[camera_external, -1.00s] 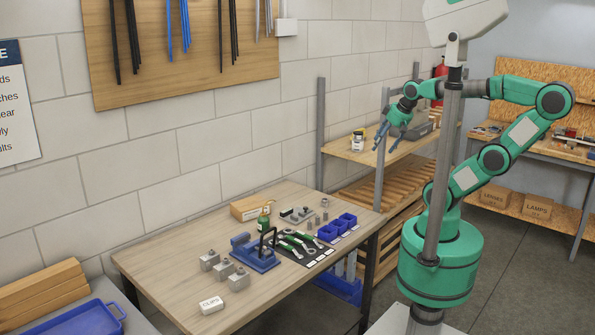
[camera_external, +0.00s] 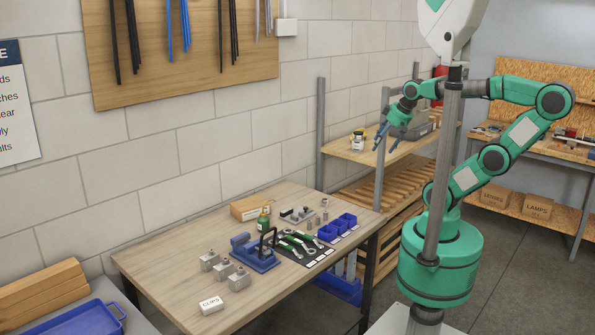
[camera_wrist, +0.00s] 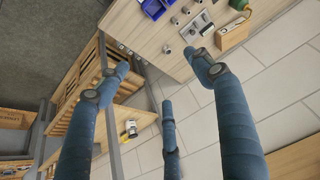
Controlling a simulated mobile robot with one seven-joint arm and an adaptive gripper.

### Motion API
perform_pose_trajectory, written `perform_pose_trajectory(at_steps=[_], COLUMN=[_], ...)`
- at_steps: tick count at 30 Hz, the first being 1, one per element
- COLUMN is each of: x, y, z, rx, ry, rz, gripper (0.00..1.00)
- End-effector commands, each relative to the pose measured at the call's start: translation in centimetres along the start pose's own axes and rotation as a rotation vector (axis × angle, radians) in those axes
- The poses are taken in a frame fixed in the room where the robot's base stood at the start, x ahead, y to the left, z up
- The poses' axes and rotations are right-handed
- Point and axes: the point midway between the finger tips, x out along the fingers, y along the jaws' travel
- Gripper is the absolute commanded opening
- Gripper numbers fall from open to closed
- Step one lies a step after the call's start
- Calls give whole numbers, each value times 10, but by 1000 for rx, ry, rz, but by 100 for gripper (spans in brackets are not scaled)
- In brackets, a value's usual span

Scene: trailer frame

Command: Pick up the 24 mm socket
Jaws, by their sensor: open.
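Several small grey metal cylinders that look like sockets (camera_external: 325,203) stand at the back right of the wooden table (camera_external: 165,262), near blue bins. They also show in the wrist view (camera_wrist: 167,49), at the top. I cannot tell which is the 24 mm one; no size marking is legible. My gripper (camera_external: 386,141) is raised beyond the table's right end, before the wooden shelf. In the wrist view its blue fingers (camera_wrist: 162,76) are spread apart with nothing between them. The gripper is well away from the sockets.
Blue bins (camera_external: 346,221), a dark mat with green-handled wrenches (camera_external: 298,240), a blue clamp-like tool (camera_external: 252,253), a green bottle (camera_external: 263,219) and a wooden box (camera_external: 247,207) crowd the table's middle and right. Grey blocks (camera_external: 225,268) stand left.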

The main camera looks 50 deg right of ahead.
Motion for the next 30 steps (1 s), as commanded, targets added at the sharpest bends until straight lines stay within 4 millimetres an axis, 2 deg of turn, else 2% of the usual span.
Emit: perform_pose_trajectory(at_steps=[13,14,16,30], x=[0,0,0,3], y=[0,0,0,0], z=[0,0,0,-6], rx=[0,0,0,-3], ry=[0,0,0,-9], rz=[0,0,0,0], gripper=[66,64,50,50])
